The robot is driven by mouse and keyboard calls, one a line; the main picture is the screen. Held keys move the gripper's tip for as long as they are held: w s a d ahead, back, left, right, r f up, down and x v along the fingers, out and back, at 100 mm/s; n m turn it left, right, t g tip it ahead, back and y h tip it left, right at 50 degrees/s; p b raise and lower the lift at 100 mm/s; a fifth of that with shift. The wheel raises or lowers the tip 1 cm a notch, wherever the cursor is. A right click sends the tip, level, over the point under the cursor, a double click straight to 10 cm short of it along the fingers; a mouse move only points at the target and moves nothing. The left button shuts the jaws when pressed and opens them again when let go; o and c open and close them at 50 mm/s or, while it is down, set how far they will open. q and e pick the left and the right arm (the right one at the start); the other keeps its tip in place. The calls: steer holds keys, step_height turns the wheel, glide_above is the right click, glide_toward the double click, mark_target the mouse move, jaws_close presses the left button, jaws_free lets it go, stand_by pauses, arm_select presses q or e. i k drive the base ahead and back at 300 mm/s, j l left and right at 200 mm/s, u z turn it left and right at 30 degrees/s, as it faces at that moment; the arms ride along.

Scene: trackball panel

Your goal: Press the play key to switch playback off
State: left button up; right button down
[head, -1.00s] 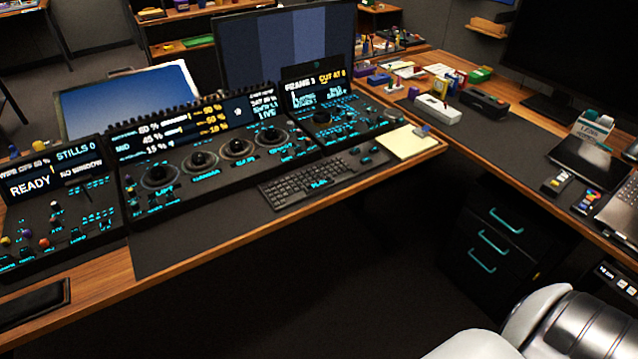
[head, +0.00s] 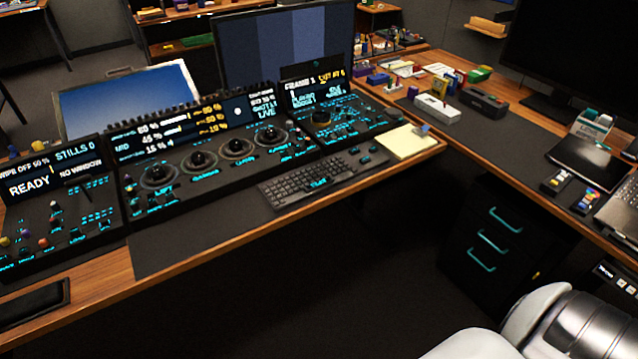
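The play key (head: 319,183) seems to be the wide key with a cyan label on the front row of the black keyboard (head: 295,185); the label is small and blurred. The right panel's screen (head: 313,87) shows a frame counter and cyan text that seems to read "PLAYING". Neither of my grippers is in view, so nothing of mine shows near the keyboard. Only white and metallic parts of my own body show at the bottom right.
The trackball panel (head: 215,160) stands behind the keyboard, with the stills panel (head: 55,228) at the left. A yellow notepad (head: 407,143) lies right of the keyboard. The desk's wooden front edge (head: 215,255) is clear. Black drawers (head: 490,240) stand below the right desk.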

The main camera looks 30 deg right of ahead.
mark_target(312, 187)
steer(key=i+l+z, duration=0.85)
steer(key=i+z, duration=0.3)
steer(key=i, duration=0.15)
